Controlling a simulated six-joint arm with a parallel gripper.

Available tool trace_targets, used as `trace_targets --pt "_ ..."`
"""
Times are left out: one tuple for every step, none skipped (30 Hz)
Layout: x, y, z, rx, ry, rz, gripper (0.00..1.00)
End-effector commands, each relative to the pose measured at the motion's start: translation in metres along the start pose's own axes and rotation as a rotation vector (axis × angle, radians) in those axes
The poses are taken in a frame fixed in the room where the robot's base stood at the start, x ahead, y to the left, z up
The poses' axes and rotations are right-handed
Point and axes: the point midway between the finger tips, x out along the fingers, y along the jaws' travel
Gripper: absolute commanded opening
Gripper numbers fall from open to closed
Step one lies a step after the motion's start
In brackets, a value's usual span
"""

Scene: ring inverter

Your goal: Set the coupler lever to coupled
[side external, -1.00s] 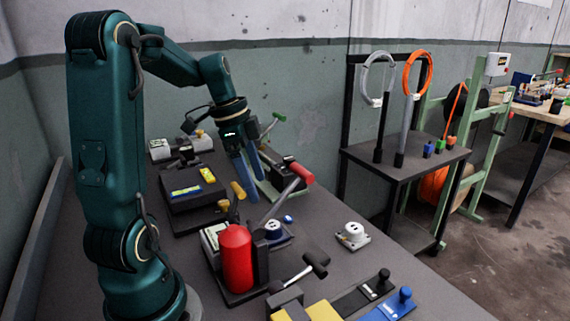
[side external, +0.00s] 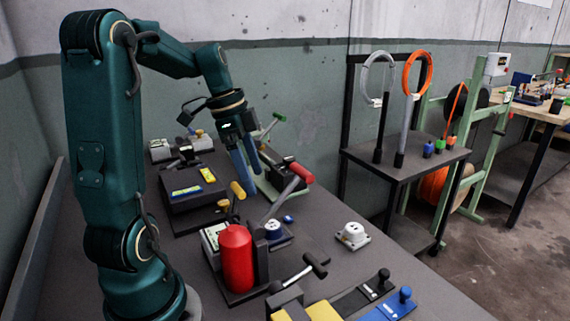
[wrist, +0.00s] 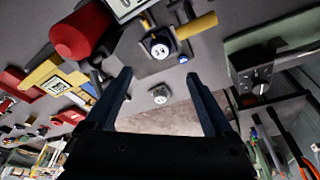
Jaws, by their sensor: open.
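My gripper (side external: 250,176) is open and empty, pointing down above the bench near the wall. In the wrist view its two dark fingers stand apart, with the gap (wrist: 159,76) clear. Several levers are near it: a red-handled lever (side external: 302,172) to its right, a yellow-handled lever (side external: 238,190) just below its fingertips, and a green-handled lever (side external: 279,117) behind it. A black T-handled lever (side external: 316,264) is nearer the camera. I cannot tell which is the coupler lever, as no readable label shows. The yellow handle also shows in the wrist view (wrist: 197,25).
A red cylinder (side external: 236,258) stands upright in front of the gripper. A white round fitting (side external: 352,234) sits on the bench to the right, with bare bench around it. A dark box with yellow and green labels (side external: 192,190) is left of the gripper. A rack (side external: 405,165) stands beyond the bench.

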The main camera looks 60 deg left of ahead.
Motion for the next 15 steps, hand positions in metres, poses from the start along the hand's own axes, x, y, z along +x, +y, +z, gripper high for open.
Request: trace_targets --pt "0.0000 0.0000 0.0000 -0.001 0.000 0.000 0.72" --pt "0.0000 0.0000 0.0000 -0.003 0.000 0.000 0.61" --pt "0.0000 0.0000 0.0000 -0.011 0.000 0.000 0.45" --pt "0.0000 0.0000 0.0000 -0.023 0.000 0.000 0.34" --pt "0.0000 0.0001 0.0000 -0.039 0.000 0.000 0.22" --pt "0.0000 0.0004 0.0000 -0.070 0.000 0.002 0.07" --pt "0.0000 0.0009 0.0000 -0.100 0.000 0.004 0.00" --pt "0.0001 0.0015 0.0001 -0.136 -0.001 0.007 0.00" --pt "0.0001 0.0025 0.0004 -0.192 -0.003 0.011 0.00" --pt "-0.0001 0.0032 0.0006 -0.241 -0.005 0.015 0.00" --pt "-0.0004 0.0039 0.0009 -0.293 -0.007 0.018 0.00" --pt "-0.0008 0.0046 0.0012 -0.367 -0.011 0.021 0.00" --pt "-0.0013 0.0050 0.0015 -0.425 -0.015 0.022 0.00" --pt "-0.0019 0.0055 0.0018 -0.483 -0.018 0.024 0.00" --pt "-0.0027 0.0063 0.0023 -0.560 -0.024 0.026 0.00"
